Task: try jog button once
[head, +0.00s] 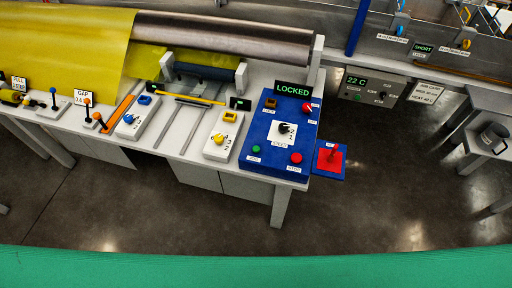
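A blue control panel (248,166) sits at the right end of the white bench. Its display (293,88) reads LOCKED in green. The panel carries a brownish-orange button (270,102), a red knob or button (307,107), a black dial (285,128) on a white plate, a green button (257,149) and a red button (296,158). The small labels beside them are too small to read surely, so I cannot tell which is the jog button. Neither of my grippers is in view.
Rollers (230,37) and yellow sheet (60,40) lie behind. A grey unit (372,90) reads 22 C. Floor in front is clear.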

